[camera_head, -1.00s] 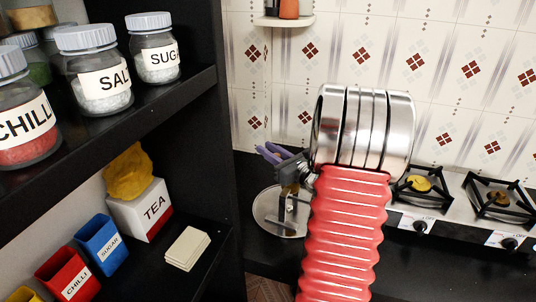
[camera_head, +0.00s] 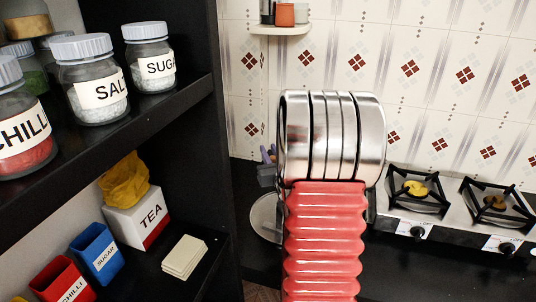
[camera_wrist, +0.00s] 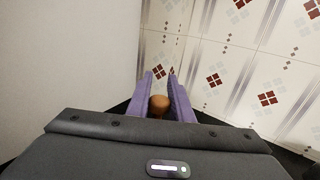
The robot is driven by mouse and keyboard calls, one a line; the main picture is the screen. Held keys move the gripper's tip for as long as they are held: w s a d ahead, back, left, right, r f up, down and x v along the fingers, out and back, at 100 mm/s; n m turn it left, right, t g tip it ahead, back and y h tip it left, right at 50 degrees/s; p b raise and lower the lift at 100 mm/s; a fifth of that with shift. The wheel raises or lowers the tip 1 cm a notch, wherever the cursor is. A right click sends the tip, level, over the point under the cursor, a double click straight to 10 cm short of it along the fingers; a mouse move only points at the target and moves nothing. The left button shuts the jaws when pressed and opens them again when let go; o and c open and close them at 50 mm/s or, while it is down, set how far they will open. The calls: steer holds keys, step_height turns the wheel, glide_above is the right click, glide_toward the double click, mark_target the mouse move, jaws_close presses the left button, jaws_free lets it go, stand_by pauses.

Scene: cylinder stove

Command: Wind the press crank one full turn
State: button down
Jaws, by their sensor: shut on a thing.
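In the wrist view my gripper (camera_wrist: 164,90) shows two purple fingers closed around a brown rounded knob (camera_wrist: 158,102), which appears to be the crank's handle. The rest of the crank is hidden in that view. In the head view my gripper (camera_head: 268,153) shows only as a small bit of purple at the left of my silver and red arm. The press's round metal base (camera_head: 264,218) stands on the black counter, partly hidden behind my arm. The press body and crank arm are hidden there.
A gas stove (camera_head: 455,210) with burners is at the right. A black shelf (camera_head: 110,122) at the left holds labelled jars. A small wall shelf (camera_head: 282,29) hangs above. The tiled wall is close behind.

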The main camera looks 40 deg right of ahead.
steer(key=shift+d, duration=0.1)
stand_by(0.3)
steer(key=c, duration=1.6)
jaws_free()
steer(key=shift+o, duration=0.2)
